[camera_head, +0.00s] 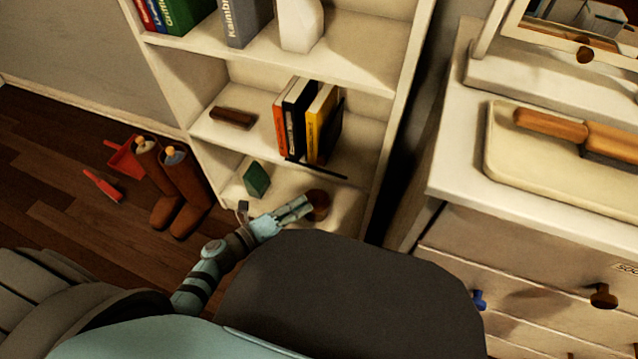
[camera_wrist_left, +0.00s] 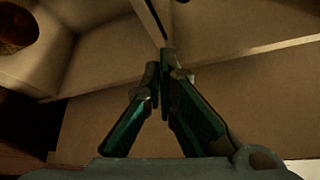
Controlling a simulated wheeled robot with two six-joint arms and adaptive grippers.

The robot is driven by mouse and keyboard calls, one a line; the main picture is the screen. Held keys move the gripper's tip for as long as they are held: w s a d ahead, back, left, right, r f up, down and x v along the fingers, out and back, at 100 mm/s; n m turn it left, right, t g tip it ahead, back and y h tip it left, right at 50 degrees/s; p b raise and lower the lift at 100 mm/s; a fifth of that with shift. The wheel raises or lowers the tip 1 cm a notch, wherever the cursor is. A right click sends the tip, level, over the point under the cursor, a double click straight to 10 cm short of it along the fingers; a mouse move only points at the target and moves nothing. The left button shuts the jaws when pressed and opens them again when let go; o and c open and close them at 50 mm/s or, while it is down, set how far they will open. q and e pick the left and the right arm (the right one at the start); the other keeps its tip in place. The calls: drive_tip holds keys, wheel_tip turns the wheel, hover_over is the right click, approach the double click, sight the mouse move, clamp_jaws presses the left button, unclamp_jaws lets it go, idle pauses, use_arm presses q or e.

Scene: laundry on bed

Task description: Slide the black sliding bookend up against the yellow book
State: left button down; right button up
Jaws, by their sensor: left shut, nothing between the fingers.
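The yellow book (camera_head: 318,122) stands upright on the middle shelf, at the right end of a short row with a black book (camera_head: 296,118) and an orange book (camera_head: 281,120). The black sliding bookend (camera_head: 334,132) stands just right of the yellow book, partly hidden by it; I cannot tell whether they touch. A thin black strip (camera_head: 318,168) runs along the shelf front below them. My left gripper (camera_head: 306,205) is shut and empty, below and in front of the books. Its closed fingers also show in the left wrist view (camera_wrist_left: 163,65). My right gripper is not in view.
A brown round object (camera_head: 318,204) sits on the lower shelf close by my left gripper, and a green block (camera_head: 256,180) lies left of it. A brown item (camera_head: 232,117) lies left of the books. A drawer cabinet (camera_head: 450,190) stands to the right.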

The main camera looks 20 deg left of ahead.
use_arm(q)
drive_tip(key=w+d+m+b, duration=0.2)
drive_tip(key=w+d+b, duration=0.1)
drive_tip(key=w+d, duration=0.45)
drive_tip(key=shift+h, duration=0.4)
drive_tip(key=shift+w+a+r, duration=0.25)
drive_tip(key=shift+a, duration=0.5)
drive_tip(key=shift+w+a+r, duration=0.2)
drive_tip(key=shift+w+a, duration=0.1)
drive_tip(key=shift+a, duration=0.4)
drive_tip(key=shift+w+a+r, duration=0.25)
drive_tip(key=shift+a, duration=0.5)
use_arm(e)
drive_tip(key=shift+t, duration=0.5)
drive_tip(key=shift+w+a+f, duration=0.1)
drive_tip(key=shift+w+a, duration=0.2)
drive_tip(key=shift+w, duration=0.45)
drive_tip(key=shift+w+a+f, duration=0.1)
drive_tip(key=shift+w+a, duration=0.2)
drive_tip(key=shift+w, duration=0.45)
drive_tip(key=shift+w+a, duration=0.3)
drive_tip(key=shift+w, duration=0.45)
use_arm(q)
drive_tip(key=shift+w+a+r+p, duration=0.1)
drive_tip(key=shift+a+r+p, duration=0.1)
drive_tip(key=shift+a+p, duration=0.25)
drive_tip(key=shift+a, duration=0.15)
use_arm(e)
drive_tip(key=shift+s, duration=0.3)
